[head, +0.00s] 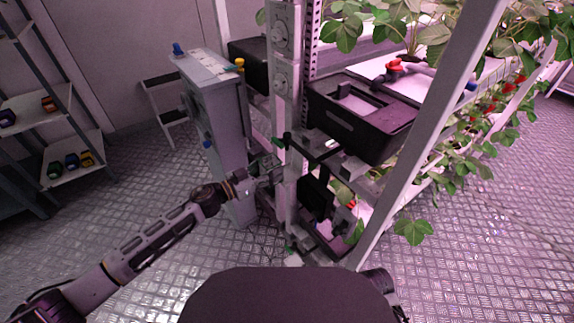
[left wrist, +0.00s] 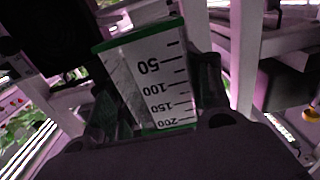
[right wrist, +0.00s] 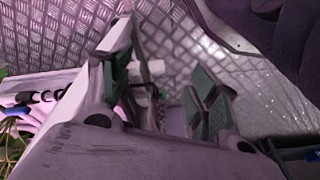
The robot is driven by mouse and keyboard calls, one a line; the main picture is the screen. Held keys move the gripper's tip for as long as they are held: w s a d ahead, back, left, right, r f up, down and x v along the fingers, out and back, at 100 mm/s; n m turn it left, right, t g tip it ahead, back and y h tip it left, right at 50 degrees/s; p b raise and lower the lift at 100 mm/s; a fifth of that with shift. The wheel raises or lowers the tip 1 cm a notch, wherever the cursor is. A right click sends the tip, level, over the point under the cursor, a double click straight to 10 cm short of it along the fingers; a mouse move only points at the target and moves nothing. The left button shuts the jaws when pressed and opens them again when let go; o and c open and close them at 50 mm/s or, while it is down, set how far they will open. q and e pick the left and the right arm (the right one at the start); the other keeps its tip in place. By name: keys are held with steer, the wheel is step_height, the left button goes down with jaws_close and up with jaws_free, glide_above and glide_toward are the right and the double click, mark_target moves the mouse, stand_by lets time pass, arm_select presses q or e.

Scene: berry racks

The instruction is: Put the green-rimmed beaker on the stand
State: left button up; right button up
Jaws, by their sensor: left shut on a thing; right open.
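The green-rimmed beaker (left wrist: 158,82) fills the middle of the left wrist view, a whitish vessel with black marks from 50 to 200 and green edges at both ends. It looks upside down in that picture. My left gripper (left wrist: 156,95) is shut on it, one finger on each side. In the head view my left gripper (head: 268,172) is beside the grey rack post, where the beaker is too small to make out. My right gripper (right wrist: 162,85) is open, with green pads on its fingers and no object held between them. I cannot pick out the stand with certainty.
A black tray (head: 362,122) sits on the plant rack, right of its upright post (head: 283,80). A grey cabinet (head: 215,110) stands left of the post, near my left arm. A shelf (head: 70,160) with small coloured items is at far left. Metal floor lies open between.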

arm_select(q)
steer(key=x, duration=0.2)
steer(key=shift+w+d, duration=0.15)
steer(key=shift+d, duration=0.2)
arm_select(e)
steer(key=shift+a+r, duration=0.1)
steer(key=shift+r, duration=0.3)
arm_select(q)
steer(key=shift+w, duration=0.1)
